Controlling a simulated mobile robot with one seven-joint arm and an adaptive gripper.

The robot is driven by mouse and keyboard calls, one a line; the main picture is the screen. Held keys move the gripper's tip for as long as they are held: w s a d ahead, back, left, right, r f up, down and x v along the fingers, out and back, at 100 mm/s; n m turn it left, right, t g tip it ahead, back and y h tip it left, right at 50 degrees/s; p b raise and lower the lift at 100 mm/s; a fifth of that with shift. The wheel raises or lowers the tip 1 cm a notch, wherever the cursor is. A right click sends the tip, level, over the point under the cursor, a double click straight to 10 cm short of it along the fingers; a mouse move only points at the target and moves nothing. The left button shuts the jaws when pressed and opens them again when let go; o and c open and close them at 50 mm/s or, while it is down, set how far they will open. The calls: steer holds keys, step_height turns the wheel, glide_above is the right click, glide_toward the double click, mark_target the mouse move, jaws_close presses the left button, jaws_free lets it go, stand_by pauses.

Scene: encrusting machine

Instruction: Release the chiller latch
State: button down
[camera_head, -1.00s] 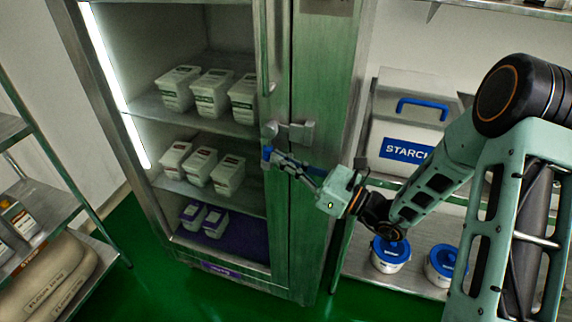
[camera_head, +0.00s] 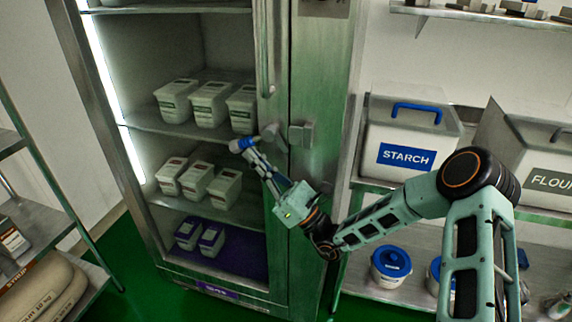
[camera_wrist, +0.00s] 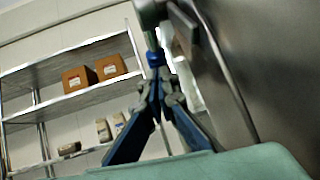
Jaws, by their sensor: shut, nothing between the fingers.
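The chiller (camera_head: 310,200) is a tall steel cabinet with a glass front. Its grey latch (camera_head: 299,135) sits on the door edge at mid height, with a block on the right and a lever (camera_head: 274,138) on the left. The lever looks tilted and swung away from the block. My gripper (camera_head: 238,145) is shut and empty. Its blue fingertips are just left of and slightly below the lever, in front of the glass; contact is unclear. In the wrist view the closed fingertips (camera_wrist: 155,58) lie just below a grey latch part (camera_wrist: 150,14).
A vertical door handle (camera_head: 267,50) is above the latch. White tubs (camera_head: 210,103) stand on the shelves inside. A STARCH bin (camera_head: 408,140) and blue-lidded buckets (camera_head: 390,262) stand on shelving to the right. Another rack (camera_head: 40,215) is at left; green floor lies between.

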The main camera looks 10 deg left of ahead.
mark_target(242, 149)
steer(key=shift+a+r+m+t+y+p, duration=0.5)
steer(key=shift+a+r+p, duration=0.4)
steer(key=shift+a+r, duration=0.45)
steer(key=shift+a, duration=0.1)
steer(key=shift+f, duration=0.35)
step_height(242, 149, down, 13)
steer(key=s+b, duration=0.2)
steer(key=b, duration=0.1)
steer(key=shift+s, duration=0.3)
steer(key=shift+a, duration=0.1)
